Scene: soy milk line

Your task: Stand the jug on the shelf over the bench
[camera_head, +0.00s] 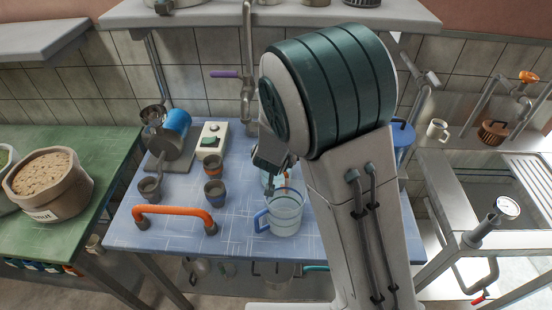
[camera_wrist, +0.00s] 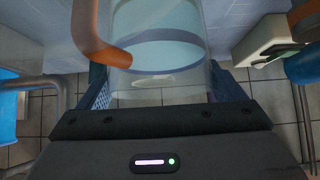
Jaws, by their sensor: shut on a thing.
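My gripper (camera_head: 271,178) is over the middle of the blue bench (camera_head: 240,243), shut on a clear jug (camera_head: 278,181) with an orange handle. My gripper and arm hide much of this jug in the head view. In the wrist view the jug (camera_wrist: 160,50) sits between my two fingers, its orange handle (camera_wrist: 95,35) at left. I cannot tell whether it touches the bench. A second clear jug (camera_head: 287,213) with a blue handle stands on the bench just in front. The shelf (camera_head: 215,18) runs across the wall above the bench.
Several small cups (camera_head: 214,193), an orange bar handle (camera_head: 175,212), a white box with a green button (camera_head: 212,140) and a grinder-like machine (camera_head: 172,145) occupy the bench. A tap (camera_head: 248,90) rises behind. Pots stand on the shelf; its front left stretch looks bare.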

